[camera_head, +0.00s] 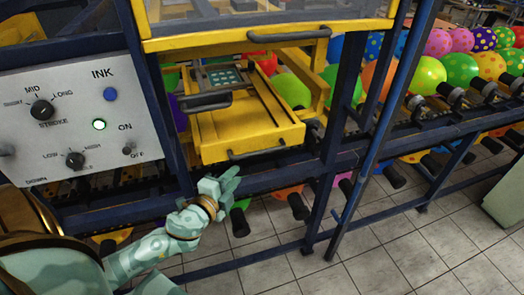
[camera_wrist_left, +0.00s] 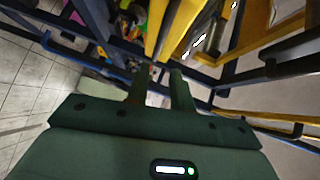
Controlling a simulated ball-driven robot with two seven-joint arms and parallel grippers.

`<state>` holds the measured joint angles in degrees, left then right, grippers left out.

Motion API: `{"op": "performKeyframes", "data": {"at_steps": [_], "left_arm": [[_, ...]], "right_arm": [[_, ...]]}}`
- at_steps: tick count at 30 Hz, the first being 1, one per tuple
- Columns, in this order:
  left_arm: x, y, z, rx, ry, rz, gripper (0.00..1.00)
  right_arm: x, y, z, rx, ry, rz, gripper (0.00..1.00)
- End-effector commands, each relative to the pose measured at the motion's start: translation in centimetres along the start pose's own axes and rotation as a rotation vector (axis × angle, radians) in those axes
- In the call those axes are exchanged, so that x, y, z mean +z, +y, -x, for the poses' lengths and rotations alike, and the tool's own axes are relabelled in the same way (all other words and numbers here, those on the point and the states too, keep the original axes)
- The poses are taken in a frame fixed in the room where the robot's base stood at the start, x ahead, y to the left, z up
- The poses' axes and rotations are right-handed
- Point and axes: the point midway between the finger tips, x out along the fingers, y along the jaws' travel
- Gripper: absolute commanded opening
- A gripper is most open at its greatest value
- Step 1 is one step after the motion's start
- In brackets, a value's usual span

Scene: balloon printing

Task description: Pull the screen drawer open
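A yellow drawer-like tray (camera_head: 245,132) sticks out of the machine's dark blue frame in the head view. It has a dark bar handle (camera_head: 257,152) on its front edge. A smaller grey framed plate (camera_head: 225,78) with its own dark handle (camera_head: 207,103) lies above its back left part. I cannot tell which of these is the screen drawer. My left gripper (camera_head: 229,181) is below and left of the yellow tray's front handle, apart from it. In the wrist view its two fingers (camera_wrist_left: 159,88) are spread with nothing between them. My right gripper is out of view.
A yellow hood with a dark handle (camera_head: 290,34) is above the tray. A control panel (camera_head: 75,115) stands at the left. Blue posts (camera_head: 345,100) and a rail of dark nozzles flank the tray. Colourful balloons (camera_head: 462,68) line the right. Tiled floor (camera_head: 390,240) is open in front.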

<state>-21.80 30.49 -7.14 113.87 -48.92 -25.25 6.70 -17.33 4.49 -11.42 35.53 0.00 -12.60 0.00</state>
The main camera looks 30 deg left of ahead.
Motion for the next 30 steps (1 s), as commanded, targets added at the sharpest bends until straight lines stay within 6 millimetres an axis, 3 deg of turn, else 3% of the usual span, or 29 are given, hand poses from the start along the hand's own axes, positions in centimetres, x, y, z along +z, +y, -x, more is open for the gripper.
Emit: {"op": "performKeyframes", "data": {"at_steps": [4, 9, 15, 21, 29, 30], "left_arm": [[0.0, -0.3, -3.9, -0.004, 0.0, 0.0, 0.23], [0.0, -0.2, -8.2, -0.002, -0.001, 0.001, 0.23], [0.0, 0.0, -11.9, 0.0, 0.0, 0.002, 0.23], [0.0, 0.1, -13.4, 0.002, 0.0, 0.002, 0.23], [0.0, 0.1, -13.5, 0.002, 0.0, 0.002, 0.23], [0.0, 0.1, -13.5, 0.002, 0.0, 0.002, 0.15]], "right_arm": [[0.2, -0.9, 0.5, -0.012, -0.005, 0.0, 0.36], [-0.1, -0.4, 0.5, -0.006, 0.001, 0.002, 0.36], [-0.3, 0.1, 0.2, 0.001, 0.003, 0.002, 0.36], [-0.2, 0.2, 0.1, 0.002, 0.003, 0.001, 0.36], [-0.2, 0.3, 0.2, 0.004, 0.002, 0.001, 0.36], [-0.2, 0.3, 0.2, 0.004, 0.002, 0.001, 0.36]]}}
